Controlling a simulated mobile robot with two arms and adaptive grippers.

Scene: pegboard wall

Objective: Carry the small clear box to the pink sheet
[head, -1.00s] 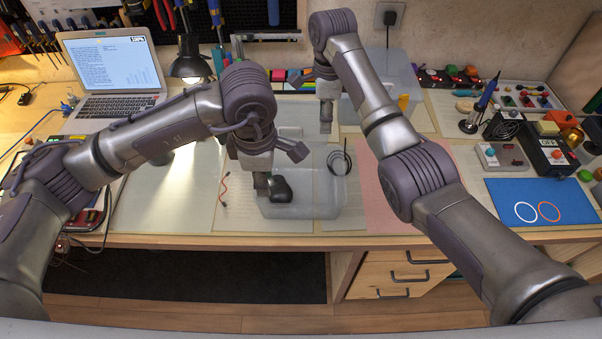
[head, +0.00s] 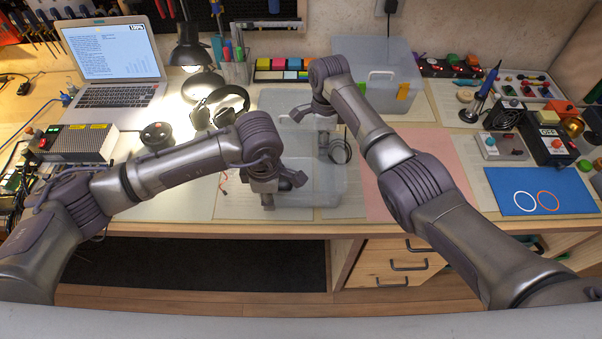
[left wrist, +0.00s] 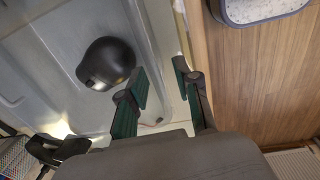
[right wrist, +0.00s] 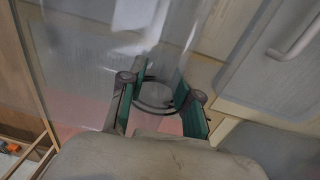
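The small clear box (head: 327,187) stands near the table's front edge, left of the pink sheet (head: 436,165). A round black object (left wrist: 106,63) lies in it in the left wrist view. My left gripper (head: 267,202) is at the box's front-left part; its fingers (left wrist: 162,98) are apart, near the box wall. Whether either touches the wall is unclear. My right arm covers part of the sheet.
A larger clear lidded box (head: 372,72) stands behind. Headphones (head: 221,103) and a lamp (head: 190,50) are on the left. A blue mat (head: 540,180) lies right of the pink sheet, whose visible part is bare.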

